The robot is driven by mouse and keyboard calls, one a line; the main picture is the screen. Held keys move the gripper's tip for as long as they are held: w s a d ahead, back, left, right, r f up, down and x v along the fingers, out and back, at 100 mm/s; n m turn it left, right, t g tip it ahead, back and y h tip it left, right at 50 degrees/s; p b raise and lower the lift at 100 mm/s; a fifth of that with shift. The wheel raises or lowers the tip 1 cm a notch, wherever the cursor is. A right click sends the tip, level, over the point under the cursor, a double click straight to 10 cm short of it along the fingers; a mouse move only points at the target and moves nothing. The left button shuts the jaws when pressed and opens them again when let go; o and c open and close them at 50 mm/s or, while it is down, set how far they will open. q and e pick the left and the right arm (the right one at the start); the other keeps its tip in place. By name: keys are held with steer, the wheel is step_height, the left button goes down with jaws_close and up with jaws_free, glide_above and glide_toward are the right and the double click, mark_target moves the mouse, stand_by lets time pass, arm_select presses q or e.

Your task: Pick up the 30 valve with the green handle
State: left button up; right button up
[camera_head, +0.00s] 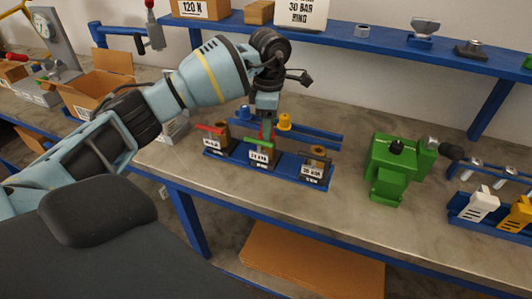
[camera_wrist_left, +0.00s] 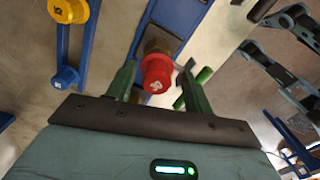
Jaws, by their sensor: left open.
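The valve with the green handle (camera_head: 258,144) stands in the middle slot of a blue rack (camera_head: 318,185) on the bench. In the left wrist view its green handle (camera_wrist_left: 205,74) shows beside the right finger. A red cap (camera_wrist_left: 156,72) with a small white mark sits over a brass body between the fingers. My left gripper (camera_head: 265,124) is directly above this valve, pointing down. In the left wrist view my left gripper (camera_wrist_left: 158,85) is open, one finger on each side of the red cap, with no clear grip. My right gripper is not seen.
A red-handled valve (camera_head: 216,130) stands left in the rack, and a brass one (camera_head: 317,158) right. Yellow (camera_head: 285,122) and blue capped parts stand behind. A green vise (camera_head: 390,165) is to the right. A blue shelf (camera_head: 350,38) runs above the bench.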

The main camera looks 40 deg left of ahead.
mark_target(265, 148)
arm_select(q)
steer(key=shift+a+f, duration=0.2)
steer(key=shift+f, duration=1.15)
steer(key=shift+a+f, duration=0.15)
steer(key=shift+f, duration=1.2)
steer(key=c, duration=1.1)
jaws_close()
steer(key=shift+r, duration=0.1)
